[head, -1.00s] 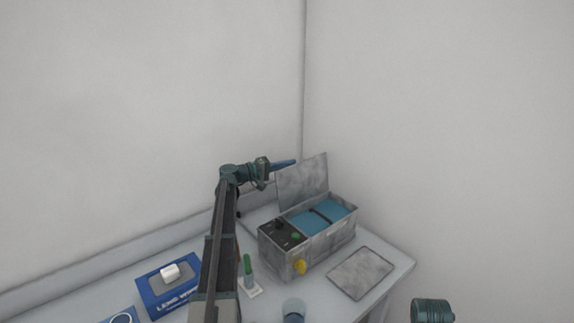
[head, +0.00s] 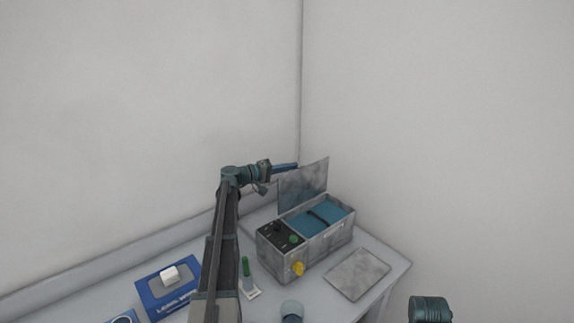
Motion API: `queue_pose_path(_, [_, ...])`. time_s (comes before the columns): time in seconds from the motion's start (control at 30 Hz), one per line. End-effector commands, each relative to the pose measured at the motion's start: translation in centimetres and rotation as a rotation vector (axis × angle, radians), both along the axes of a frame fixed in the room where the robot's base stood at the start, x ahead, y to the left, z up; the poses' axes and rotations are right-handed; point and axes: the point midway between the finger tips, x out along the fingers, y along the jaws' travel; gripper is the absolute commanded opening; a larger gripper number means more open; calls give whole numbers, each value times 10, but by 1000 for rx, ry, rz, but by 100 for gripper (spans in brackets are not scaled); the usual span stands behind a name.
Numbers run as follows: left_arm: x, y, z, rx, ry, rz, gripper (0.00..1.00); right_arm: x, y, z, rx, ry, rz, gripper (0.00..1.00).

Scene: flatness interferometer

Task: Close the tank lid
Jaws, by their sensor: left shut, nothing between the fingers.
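The tank (head: 325,243) is a grey metal box at the back right of the bench, with blue inside its open top. Its lid (head: 303,188) stands up, open, along the tank's back edge. My left gripper (head: 288,167) is shut and empty, with its blue fingers at the upper left corner of the lid. I cannot tell whether they touch the lid or are behind it. Of my right arm only a dark teal part (head: 431,309) shows at the bottom right; its gripper is out of view.
A control panel with a green knob (head: 293,239) and a yellow tap (head: 298,269) are at the tank's left end. A grey plate (head: 357,273) lies right of the tank. A blue wipes box (head: 168,287), a green-capped bottle (head: 246,271) and a cup (head: 292,311) stand in front.

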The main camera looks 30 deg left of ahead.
Motion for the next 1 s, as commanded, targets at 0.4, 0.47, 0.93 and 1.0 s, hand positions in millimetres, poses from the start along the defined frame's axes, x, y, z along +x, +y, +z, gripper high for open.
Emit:
queue_pose_path(0.4, [-26,-58,5,385,-119,-8,0,0,0,30,0,0,0,50])
queue_pose_path(0.47, [-29,-65,4,437,-140,-4,0,0,0,32,0,0,0,50])
queue_pose_path(0.93, [-48,-119,-19,857,-296,9,0,0,0,23,0,0,0,50])
queue_pose_path(1.0, [-51,-126,-24,916,-318,11,0,0,0,19,0,0,0,50])
